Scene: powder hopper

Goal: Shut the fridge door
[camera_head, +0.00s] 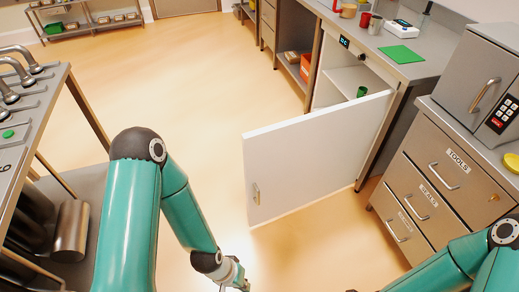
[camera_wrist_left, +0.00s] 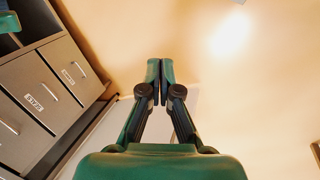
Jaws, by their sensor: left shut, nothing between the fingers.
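The white fridge door (camera_head: 315,150) stands wide open in the head view, swung out from the under-counter fridge (camera_head: 345,55). A small handle (camera_head: 256,193) is near its free edge. The fridge interior shows a shelf and a green cup (camera_head: 361,92). My left gripper (camera_head: 240,287) is at the bottom edge of the head view, below the door's handle end in the picture; its tips are cut off there. In the left wrist view its fingers (camera_wrist_left: 160,76) are together and empty. A pale surface behind them is partly hidden. My right gripper is out of view.
A drawer cabinet (camera_head: 440,185) stands right of the fridge, with a grey box with keypad (camera_head: 485,85) on top. A steel bench (camera_head: 20,150) with taps is at left. The floor (camera_head: 195,85) left of the door is clear.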

